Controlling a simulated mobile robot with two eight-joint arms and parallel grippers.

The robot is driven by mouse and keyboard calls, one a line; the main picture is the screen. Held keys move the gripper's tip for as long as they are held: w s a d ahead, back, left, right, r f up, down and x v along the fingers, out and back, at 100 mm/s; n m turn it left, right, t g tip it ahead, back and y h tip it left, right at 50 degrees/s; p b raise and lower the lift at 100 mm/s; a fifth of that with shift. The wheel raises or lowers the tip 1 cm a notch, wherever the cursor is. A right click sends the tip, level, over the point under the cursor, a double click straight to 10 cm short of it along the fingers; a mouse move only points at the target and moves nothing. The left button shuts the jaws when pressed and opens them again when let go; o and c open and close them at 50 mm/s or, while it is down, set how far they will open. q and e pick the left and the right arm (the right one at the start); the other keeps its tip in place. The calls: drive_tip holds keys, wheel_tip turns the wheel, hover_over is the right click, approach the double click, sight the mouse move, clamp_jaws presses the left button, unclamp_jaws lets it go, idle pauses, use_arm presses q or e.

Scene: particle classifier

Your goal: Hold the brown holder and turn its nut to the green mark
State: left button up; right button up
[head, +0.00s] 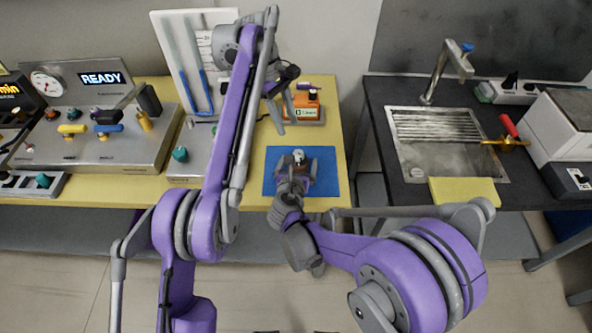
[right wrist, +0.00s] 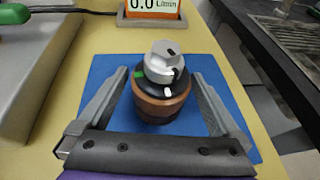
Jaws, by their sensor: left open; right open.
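The brown holder (right wrist: 161,108) stands upright on a blue mat (right wrist: 100,67), with a black collar and a silver nut (right wrist: 164,52) on top. A green mark (right wrist: 139,73) is on the collar's left side; a white mark (right wrist: 167,92) is at its front. The nut has a dark mark on its right front side. My right gripper (right wrist: 160,75) is open, one finger on each side of the holder, with gaps visible. In the head view the holder (head: 299,156) is partly hidden by my right gripper (head: 297,172). My left gripper (head: 281,112) is open and empty, above and behind the mat.
An orange meter (head: 309,106) stands behind the mat, close to my left gripper. A control panel (head: 100,130) with switches and a gauge fills the left of the yellow table. A dark counter with a sink (head: 445,165) lies to the right, across a gap.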

drive_tip(key=shift+x, duration=1.4)
drive_tip(key=shift+c, duration=0.3)
drive_tip(key=shift+d, duration=0.1)
clamp_jaws()
